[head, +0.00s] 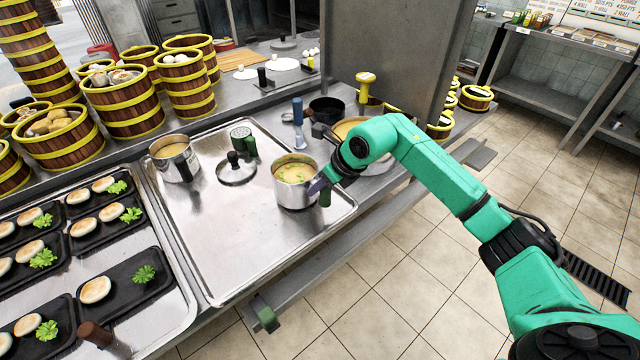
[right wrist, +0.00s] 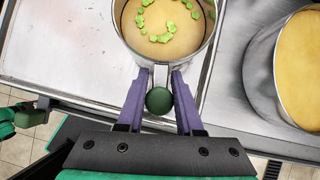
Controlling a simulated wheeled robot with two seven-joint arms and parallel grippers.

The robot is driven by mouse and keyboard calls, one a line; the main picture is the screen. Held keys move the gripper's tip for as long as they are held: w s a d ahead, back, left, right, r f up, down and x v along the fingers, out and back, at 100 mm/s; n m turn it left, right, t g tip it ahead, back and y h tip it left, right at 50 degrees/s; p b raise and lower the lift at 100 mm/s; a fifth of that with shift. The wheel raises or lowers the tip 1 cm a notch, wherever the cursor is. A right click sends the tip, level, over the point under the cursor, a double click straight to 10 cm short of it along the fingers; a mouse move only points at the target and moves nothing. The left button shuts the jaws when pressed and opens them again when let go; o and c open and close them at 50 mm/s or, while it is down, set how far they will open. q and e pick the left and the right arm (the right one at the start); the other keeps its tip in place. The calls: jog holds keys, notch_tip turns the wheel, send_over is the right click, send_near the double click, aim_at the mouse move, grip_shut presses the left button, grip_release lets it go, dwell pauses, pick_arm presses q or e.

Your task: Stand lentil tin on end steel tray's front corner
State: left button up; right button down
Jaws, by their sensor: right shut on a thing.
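The lentil tin (head: 294,188) is a steel pot of yellow soup with green leaves on top. It is at the right part of the end steel tray (head: 225,262), near its front-right edge. It looks upright; I cannot tell whether it touches the tray. My right gripper (head: 322,184) is shut on its handle, on the side toward me. In the right wrist view the tin (right wrist: 165,60) is ahead of the purple fingers (right wrist: 160,98), with a round green handle end between them. The tray (right wrist: 62,45) lies below and left. My left gripper is not in view.
On the tray stand another steel pot (head: 178,165) and a lid with a black knob (head: 236,172). A larger soup pot (right wrist: 262,75) is just right of the tray. A food tray with black plates (head: 140,292) adjoins on the left. The tray's front-left area is bare.

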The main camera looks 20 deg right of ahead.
jog(key=shift+f+b, duration=0.35)
jog(key=c, duration=0.5)
grip_release()
jog(key=shift+c, duration=0.2)
jog(key=shift+o, duration=0.3)
jog(key=shift+f, duration=0.1)
jog(key=b+v, duration=0.1)
jog(key=v, duration=1.3)
jog(key=shift+s+d+r+b, duration=0.2)
jog(key=shift+b, duration=0.2)
